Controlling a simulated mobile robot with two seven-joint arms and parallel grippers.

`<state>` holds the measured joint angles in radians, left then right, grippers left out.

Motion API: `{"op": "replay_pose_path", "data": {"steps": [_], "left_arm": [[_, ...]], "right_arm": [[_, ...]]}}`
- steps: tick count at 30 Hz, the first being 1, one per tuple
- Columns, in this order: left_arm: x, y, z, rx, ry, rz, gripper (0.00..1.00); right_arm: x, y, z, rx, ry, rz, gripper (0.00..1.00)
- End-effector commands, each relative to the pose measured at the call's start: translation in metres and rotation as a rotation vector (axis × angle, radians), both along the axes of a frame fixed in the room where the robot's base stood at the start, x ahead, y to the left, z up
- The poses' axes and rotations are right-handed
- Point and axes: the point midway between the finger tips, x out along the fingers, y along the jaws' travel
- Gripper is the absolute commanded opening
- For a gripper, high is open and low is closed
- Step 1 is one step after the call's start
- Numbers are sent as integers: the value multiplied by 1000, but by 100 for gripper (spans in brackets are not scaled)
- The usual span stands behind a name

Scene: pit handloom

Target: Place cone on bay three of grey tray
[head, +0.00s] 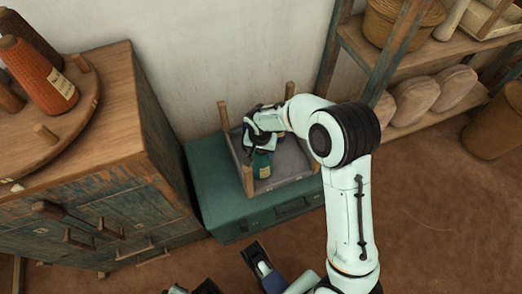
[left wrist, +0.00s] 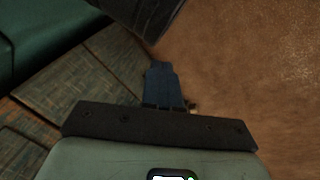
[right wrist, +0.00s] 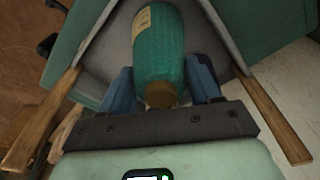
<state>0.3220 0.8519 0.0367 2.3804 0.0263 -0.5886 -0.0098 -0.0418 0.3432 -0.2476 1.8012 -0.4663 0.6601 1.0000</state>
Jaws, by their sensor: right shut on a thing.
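A green cone of yarn (head: 262,166) with a pale label is at the left part of the grey tray (head: 292,164). My right gripper (head: 262,143) is shut on it. In the right wrist view the green cone (right wrist: 158,50) lies between the two blue fingers, its brown tip toward the wrist. The tray has wooden corner posts and sits on a green chest (head: 230,205). The gripper and arm hide much of the tray, so I cannot tell which bay the cone is over or whether its base touches. My left gripper (left wrist: 165,85) has its fingers together and is empty.
A wooden cabinet (head: 110,190) stands left of the chest, with a round board bearing an orange cone (head: 38,75). A shelf (head: 405,70) with baskets and wrapped bundles is at right. A dark object lies behind the gripper in the tray, mostly hidden.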

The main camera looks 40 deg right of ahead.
Motion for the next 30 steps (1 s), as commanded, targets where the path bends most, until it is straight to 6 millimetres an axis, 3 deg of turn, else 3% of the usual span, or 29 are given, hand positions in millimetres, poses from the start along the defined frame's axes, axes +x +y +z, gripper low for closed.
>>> {"op": "replay_pose_path", "data": {"steps": [2,3,5,6,17,30], "left_arm": [[2,1,-2,2,-4,1,0],[3,1,-2,4,-7,2,0],[3,1,-1,3,-7,2,0],[2,1,-1,3,-7,2,0],[-2,-1,2,-2,4,-1,0],[-37,-19,28,-48,96,-41,0]], "right_arm": [[0,0,-3,0,0,0,5],[0,0,-4,0,0,0,66],[0,0,-3,0,0,0,85],[0,0,-3,0,0,0,88],[0,0,5,0,-1,0,88],[-6,8,92,0,-5,0,88]]}}
